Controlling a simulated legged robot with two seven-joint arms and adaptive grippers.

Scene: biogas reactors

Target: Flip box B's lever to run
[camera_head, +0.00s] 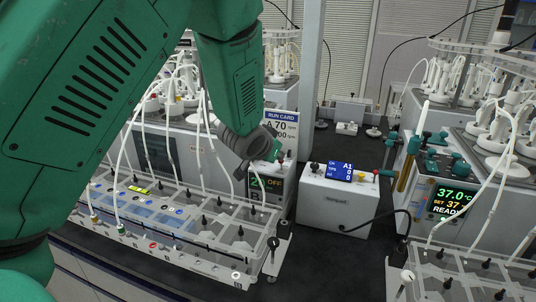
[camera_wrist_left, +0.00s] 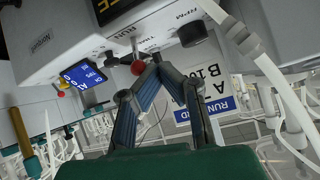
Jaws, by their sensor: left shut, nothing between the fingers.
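My left gripper (camera_head: 266,148) hangs beside a controller with a dark display reading OFF (camera_head: 270,184), partly hidden behind it. In the left wrist view, tilted nearly upside down, the gripper (camera_wrist_left: 153,68) is shut and empty. Its fingertips are close beside a lever with a red ball tip (camera_wrist_left: 137,68), near a RUN label; I cannot tell whether they touch. A black knob (camera_wrist_left: 191,34) marked RPM is on the same face. A white box (camera_head: 338,205) with a blue A1 display stands to the right. My right gripper is not in view.
A run card (camera_head: 281,130) stands behind the gripper; it also shows in the left wrist view (camera_wrist_left: 205,95). A clear rack (camera_head: 180,215) with tubes is below my arm. A reactor panel reading 37.0 (camera_head: 452,201) is at right. Dark bench (camera_head: 325,260) is clear in front.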

